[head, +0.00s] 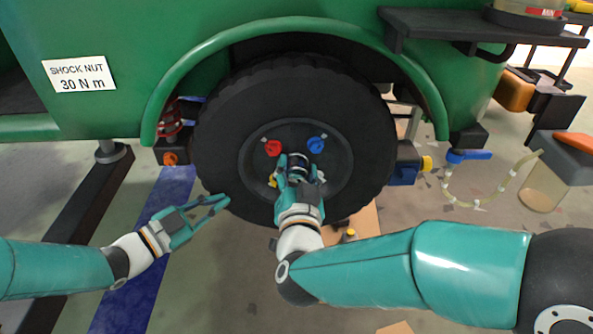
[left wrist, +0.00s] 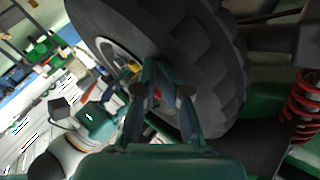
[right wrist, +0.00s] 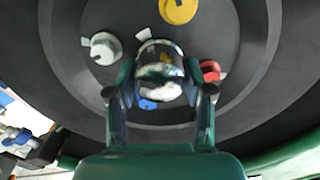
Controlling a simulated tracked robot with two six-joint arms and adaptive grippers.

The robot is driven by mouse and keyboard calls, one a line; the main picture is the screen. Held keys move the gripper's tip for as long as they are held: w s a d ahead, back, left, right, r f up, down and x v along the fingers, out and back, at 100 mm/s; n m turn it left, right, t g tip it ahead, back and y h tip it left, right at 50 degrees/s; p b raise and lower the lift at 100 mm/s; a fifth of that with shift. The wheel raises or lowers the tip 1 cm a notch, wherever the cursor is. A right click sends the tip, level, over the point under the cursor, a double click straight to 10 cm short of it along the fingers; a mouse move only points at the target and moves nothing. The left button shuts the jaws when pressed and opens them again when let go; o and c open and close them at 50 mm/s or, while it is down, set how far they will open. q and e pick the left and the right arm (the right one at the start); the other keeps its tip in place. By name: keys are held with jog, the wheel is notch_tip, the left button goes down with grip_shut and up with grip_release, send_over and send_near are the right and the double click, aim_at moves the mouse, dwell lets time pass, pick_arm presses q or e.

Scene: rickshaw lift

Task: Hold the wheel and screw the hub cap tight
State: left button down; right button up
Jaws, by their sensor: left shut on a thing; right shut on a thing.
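The wheel (head: 226,133), a black tyre with a dark dished centre, sits under the green arch; it also fills the back of the left wrist view (left wrist: 218,65). My left gripper (head: 222,201) is shut on the tyre at its lower left edge. The hub cap (right wrist: 160,72), shiny chrome, is at the wheel's centre; it shows small and dark in the head view (head: 298,164). My right gripper (right wrist: 160,95) is shut on the hub cap, one finger on each side. The fingers cover its sides, and I cannot tell how tightly it sits.
Red (head: 273,148), blue (head: 316,144), yellow and white wheel nuts surround the hub cap, close to my right fingers. A sign (head: 79,74) reads "SHOCK NUT 30 N m". A black shelf (head: 440,24) juts out at upper right. A clear jar with a hose (head: 541,188) hangs at right.

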jog(key=m, duration=0.7)
jog(key=shift+d+f, duration=0.2)
dwell(0.4)
jog(key=o, duration=1.1)
jog(key=shift+o, duration=0.2)
